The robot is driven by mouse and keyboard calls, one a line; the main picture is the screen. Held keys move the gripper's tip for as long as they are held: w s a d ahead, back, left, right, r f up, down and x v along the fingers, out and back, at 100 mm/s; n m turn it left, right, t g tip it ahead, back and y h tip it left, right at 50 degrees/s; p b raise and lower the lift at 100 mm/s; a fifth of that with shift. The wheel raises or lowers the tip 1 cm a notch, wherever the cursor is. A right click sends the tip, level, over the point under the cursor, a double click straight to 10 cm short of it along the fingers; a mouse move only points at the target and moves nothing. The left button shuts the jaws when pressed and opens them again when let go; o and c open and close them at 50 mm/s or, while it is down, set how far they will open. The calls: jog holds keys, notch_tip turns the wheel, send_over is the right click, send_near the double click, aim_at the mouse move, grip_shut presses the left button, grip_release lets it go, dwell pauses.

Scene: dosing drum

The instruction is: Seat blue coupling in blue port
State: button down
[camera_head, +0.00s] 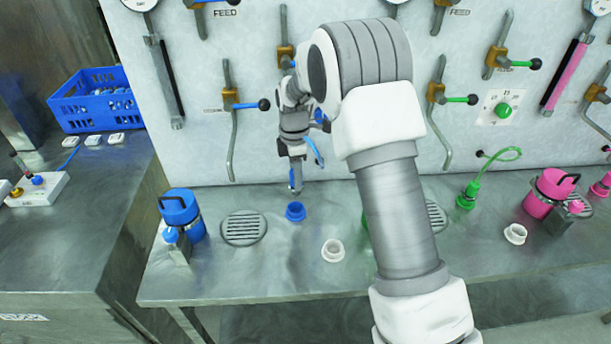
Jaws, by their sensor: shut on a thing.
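The blue port (295,212) is a small blue ring on the steel bench, left of the white port. My gripper (295,185) points down just above the blue port, with a small gap in the picture. It is shut on the blue coupling, which is mostly hidden behind the fingers. Its curved blue hose (316,150) shows at the right of the gripper and runs up behind my arm. I cannot tell from this single view whether the coupling is centred over the port.
A blue canister (180,215) and a drain grate (243,228) are left of the port. A white port (333,250) is at its right front. A green coupling (466,198) with a hose and a pink canister (548,195) stand farther right. Valve handles hang on the wall behind.

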aim_at(295, 193)
jog(key=shift+w+a+f, duration=0.15)
jog(key=shift+w+a, duration=0.05)
jog(key=shift+w, duration=0.1)
jog(key=shift+f+b, duration=1.4)
jog(key=shift+f, duration=0.95)
jog(key=shift+f+b, duration=0.45)
jog(key=shift+f, duration=0.05)
jog(key=shift+f+b, duration=0.3)
jog(key=shift+f, duration=0.15)
jog(key=shift+f, duration=0.1)
jog(key=shift+f+b, duration=0.5)
jog(key=shift+f, duration=0.2)
jog(key=shift+c, duration=1.9)
grip_release()
